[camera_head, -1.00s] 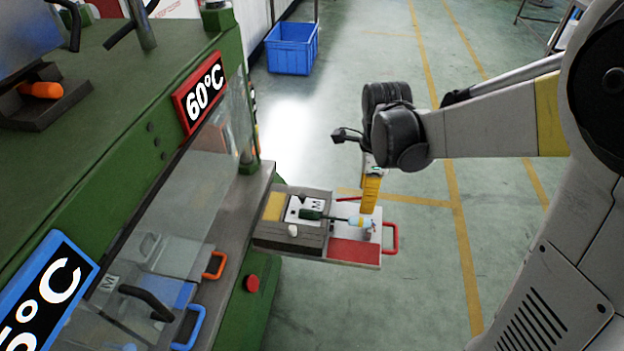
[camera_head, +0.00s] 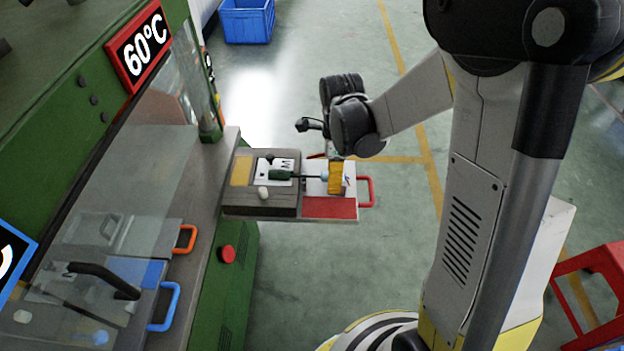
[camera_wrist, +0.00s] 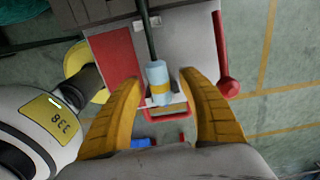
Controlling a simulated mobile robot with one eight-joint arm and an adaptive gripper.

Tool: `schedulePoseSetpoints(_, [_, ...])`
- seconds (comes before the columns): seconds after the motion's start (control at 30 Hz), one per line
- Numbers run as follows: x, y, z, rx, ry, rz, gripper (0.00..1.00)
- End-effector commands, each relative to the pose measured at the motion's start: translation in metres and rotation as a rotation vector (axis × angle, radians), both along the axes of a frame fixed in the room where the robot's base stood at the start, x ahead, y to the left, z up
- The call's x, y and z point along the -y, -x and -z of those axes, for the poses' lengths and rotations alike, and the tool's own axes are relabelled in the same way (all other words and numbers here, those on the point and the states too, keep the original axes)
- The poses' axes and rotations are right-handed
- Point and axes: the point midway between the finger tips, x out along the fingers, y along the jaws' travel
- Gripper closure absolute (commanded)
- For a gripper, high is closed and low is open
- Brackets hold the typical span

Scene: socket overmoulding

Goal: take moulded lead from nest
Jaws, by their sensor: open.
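The moulded lead lies across the nest (camera_head: 235,207) on the pulled-out tray. Its dark green moulded end (camera_head: 281,175) sits on the white plate, and a dark cable runs right to a pale blue connector with a yellow band. In the wrist view this connector (camera_wrist: 157,82) lies between the yellow fingers, with the cable leading up and away. My gripper (camera_wrist: 160,100) is open, one finger on each side of the connector, with gaps showing. In the head view my gripper (camera_head: 336,178) is over the tray's right part and partly hides the connector.
The tray has a red pad (camera_head: 330,208) and a red handle (camera_head: 368,190). The green machine with a clear guard (camera_head: 125,190) and a red button (camera_head: 227,254) stands left. A blue crate (camera_head: 247,20) is behind. Open floor lies right of the tray.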

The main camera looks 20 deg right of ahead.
Motion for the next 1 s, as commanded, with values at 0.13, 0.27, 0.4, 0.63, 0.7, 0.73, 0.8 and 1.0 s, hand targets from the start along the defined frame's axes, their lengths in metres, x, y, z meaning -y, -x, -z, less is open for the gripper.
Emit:
schedulePoseSetpoints(0.13, [0.0,0.0,-0.002,0.0,0.0,0.0,0.56])
schedulePoseSetpoints(0.27, [0.0,0.0,-0.002,0.0,0.0,0.0,0.96])
schedulePoseSetpoints(0.4, [0.0,0.0,-0.002,0.0,0.0,0.0,1.0])
schedulePoseSetpoints(0.63, [0.0,0.0,-0.002,0.0,0.0,0.0,1.0])
schedulePoseSetpoints(0.7, [0.0,0.0,-0.003,0.0,0.0,0.0,1.0])
schedulePoseSetpoints(0.73, [0.0,0.0,-0.005,0.0,0.0,0.0,1.0])
schedulePoseSetpoints(0.8, [0.0,0.0,-0.009,0.0,0.0,0.0,1.0])
schedulePoseSetpoints(1.0, [0.0,0.0,-0.04,0.0,0.0,0.0,1.0])
